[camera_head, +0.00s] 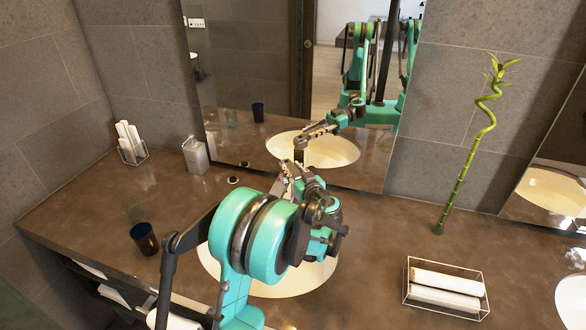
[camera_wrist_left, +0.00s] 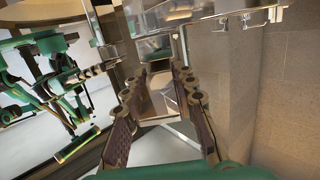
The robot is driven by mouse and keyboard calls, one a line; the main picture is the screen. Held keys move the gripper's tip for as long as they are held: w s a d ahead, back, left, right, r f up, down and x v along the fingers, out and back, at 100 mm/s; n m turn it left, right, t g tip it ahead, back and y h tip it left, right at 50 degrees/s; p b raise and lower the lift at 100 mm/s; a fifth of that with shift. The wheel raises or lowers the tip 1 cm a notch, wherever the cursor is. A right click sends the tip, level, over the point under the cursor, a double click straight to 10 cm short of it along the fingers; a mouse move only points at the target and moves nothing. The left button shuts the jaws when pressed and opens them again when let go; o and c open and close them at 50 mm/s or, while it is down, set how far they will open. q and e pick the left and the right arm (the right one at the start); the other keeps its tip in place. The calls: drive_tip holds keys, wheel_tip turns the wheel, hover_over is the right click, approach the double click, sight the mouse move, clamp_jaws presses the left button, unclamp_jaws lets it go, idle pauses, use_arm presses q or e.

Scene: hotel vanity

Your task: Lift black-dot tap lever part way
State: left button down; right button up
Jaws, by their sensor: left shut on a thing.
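My left gripper (camera_head: 288,172) is over the back of the left basin (camera_head: 321,275), near the mirror. Its arm covers most of the basin and hides the tap body in the head view. In the left wrist view the two fingers of my left gripper (camera_wrist_left: 162,78) are closed on the chrome tap lever (camera_wrist_left: 161,98), which shows between them. The black dot cannot be made out, and the lever's tilt cannot be judged. My right gripper is not directly in view.
A soap dispenser (camera_head: 195,155), a rack of rolled towels (camera_head: 130,142) and a dark cup (camera_head: 144,239) stand on the left counter (camera_head: 85,215). A bamboo stem (camera_head: 461,180) and a towel basket (camera_head: 446,288) are at right. The mirror (camera_head: 240,90) rises close behind the gripper.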

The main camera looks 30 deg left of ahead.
use_arm(q)
drive_tip(key=c, duration=1.2)
unclamp_jaws()
drive_tip(key=v, duration=1.2)
drive_tip(key=shift+f, duration=0.1)
